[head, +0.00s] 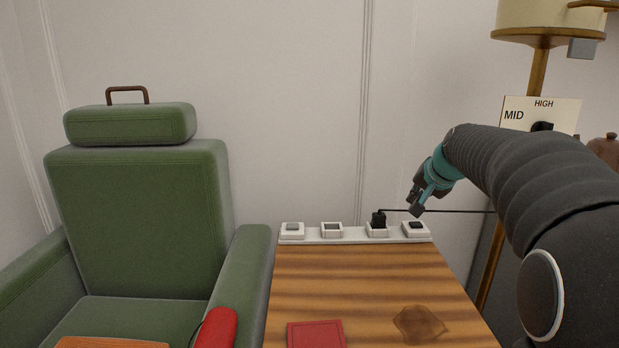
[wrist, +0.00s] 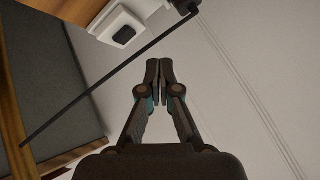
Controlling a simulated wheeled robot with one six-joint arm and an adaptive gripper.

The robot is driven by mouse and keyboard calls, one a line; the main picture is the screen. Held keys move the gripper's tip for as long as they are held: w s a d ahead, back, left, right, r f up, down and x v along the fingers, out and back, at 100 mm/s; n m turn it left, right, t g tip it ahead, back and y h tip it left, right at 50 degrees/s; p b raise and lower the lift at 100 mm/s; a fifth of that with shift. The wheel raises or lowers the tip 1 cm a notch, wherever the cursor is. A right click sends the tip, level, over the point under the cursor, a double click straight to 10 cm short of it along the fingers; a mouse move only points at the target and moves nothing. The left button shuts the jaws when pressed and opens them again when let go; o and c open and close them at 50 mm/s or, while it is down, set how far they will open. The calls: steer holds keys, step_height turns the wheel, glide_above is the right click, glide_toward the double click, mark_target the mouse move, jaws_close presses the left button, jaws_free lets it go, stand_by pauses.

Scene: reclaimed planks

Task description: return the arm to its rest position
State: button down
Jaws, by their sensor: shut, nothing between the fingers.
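My gripper (head: 416,208) is at the right in the head view, just above and beside the right end of a white socket strip (head: 354,236). In the wrist view my gripper (wrist: 159,68) has its fingertips together with nothing between them. My dark arm comes in from the right edge of the head view. A black plug (head: 378,220) sits in the third socket of the strip, and its cord (head: 455,211) runs right behind my gripper. The cord (wrist: 92,88) also crosses the wrist view beyond the fingers.
A striped wooden table (head: 350,280) holds a red square (head: 316,335) and a brown patch (head: 419,323). A green armchair (head: 140,215) stands left, with a red object (head: 216,328) on its arm. A lamp stand (head: 540,70) and a MID/HIGH dial panel (head: 515,113) are at right.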

steer(key=s+a+f+n+g+p, duration=0.1)
steer(key=s+a, duration=0.3)
steer(key=s, duration=0.7)
steer(key=s+a+f+n+g+p, duration=0.1)
steer(key=s+a+f+n, duration=0.2)
steer(key=s, duration=0.9)
steer(key=s+a+f+n+g+p, duration=0.1)
steer(key=s+a+f+n, duration=0.2)
steer(key=s, duration=0.9)
steer(key=shift+a+f+h+p, duration=0.15)
steer(key=shift+a+h+p, duration=0.05)
steer(key=shift+a, duration=0.35)
steer(key=shift+a+f+h+p, duration=0.15)
steer(key=shift+a+h+p, duration=0.05)
steer(key=shift+a, duration=0.35)
